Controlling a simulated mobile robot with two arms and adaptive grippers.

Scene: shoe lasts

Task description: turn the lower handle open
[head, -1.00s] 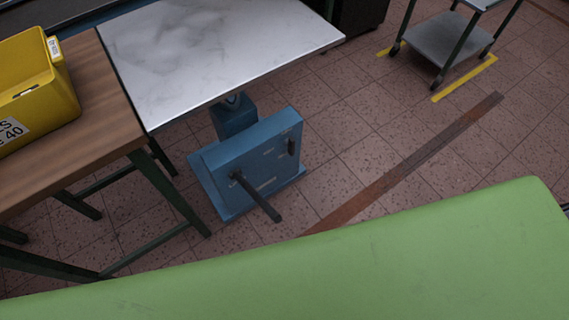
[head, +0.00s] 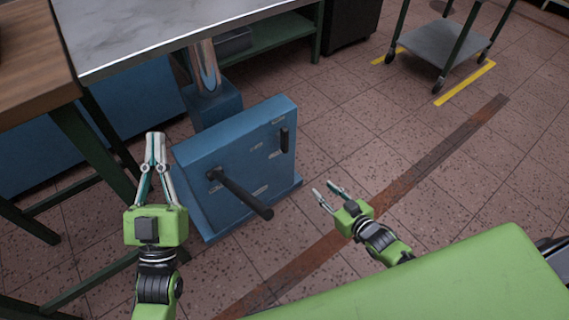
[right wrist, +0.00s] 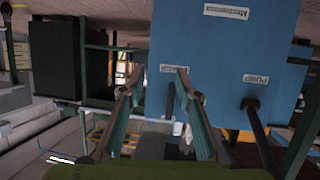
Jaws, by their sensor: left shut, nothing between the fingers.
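A blue box (head: 235,160) stands below the table with two dark handles on its face. The long black handle (head: 240,195) sits lower in the head view and sticks out toward me. The short dark handle (head: 284,140) is higher and to the right. My left gripper (head: 155,135) is shut and empty, left of the box. My right gripper (head: 326,188) is open and empty, right of the box and apart from it. In the right wrist view, one dark handle (right wrist: 170,100) appears between the fingers, and another (right wrist: 257,125) is to the right by a "PUMP" label.
A wooden table (head: 30,60) with green legs is at the left. A grey wheeled cart (head: 440,50) stands at the back right.

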